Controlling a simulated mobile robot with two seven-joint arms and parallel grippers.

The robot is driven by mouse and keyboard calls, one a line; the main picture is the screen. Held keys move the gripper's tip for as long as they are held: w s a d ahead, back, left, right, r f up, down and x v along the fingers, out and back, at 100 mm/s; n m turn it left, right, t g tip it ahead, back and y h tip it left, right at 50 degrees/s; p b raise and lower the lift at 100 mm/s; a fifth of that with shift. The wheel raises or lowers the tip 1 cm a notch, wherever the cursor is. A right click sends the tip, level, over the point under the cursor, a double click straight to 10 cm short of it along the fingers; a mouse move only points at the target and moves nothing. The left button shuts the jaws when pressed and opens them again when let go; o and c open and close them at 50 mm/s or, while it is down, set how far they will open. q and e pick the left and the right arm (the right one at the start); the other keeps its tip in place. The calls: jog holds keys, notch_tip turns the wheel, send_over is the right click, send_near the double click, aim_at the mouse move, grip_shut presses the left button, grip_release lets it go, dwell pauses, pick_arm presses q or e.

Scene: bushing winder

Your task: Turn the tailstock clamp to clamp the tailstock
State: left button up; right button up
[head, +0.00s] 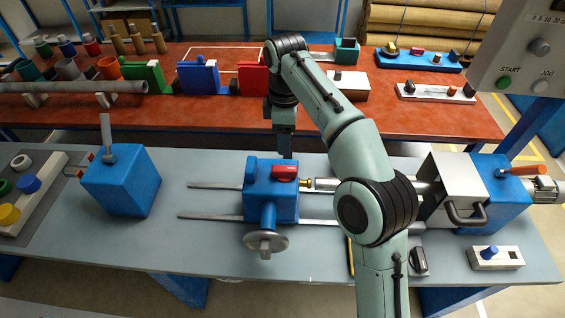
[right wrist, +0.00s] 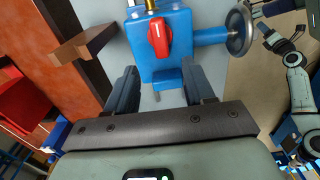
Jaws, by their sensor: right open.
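The blue tailstock (head: 271,200) stands on two rails mid-bench, with a handwheel (head: 265,243) at its front. Its red clamp handle (head: 285,172) lies on top; in the right wrist view the handle (right wrist: 159,38) points toward my gripper. My right gripper (head: 285,152) hangs pointing down just behind the tailstock. In the right wrist view its fingers (right wrist: 160,88) are apart with nothing between them, and the handle is beyond the fingertips. A pale arm with a dark end, apparently my left one (right wrist: 275,40), shows small at the right edge there; its jaws are unclear.
A blue block with an upright lever (head: 120,182) stands at the left of the bench. The headstock (head: 492,195) with a guard is at the right. A brass-tipped piece (head: 307,184) sits beside the tailstock. A red-topped bench (head: 200,112) behind holds several coloured parts.

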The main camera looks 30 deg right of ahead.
aim_at(284, 168)
notch_tip(284, 168, down, 10)
jog(key=b, duration=0.3)
jog(key=shift+r+b, duration=0.1)
jog(key=shift+b, duration=0.2)
jog(key=shift+f, duration=0.45)
grip_shut()
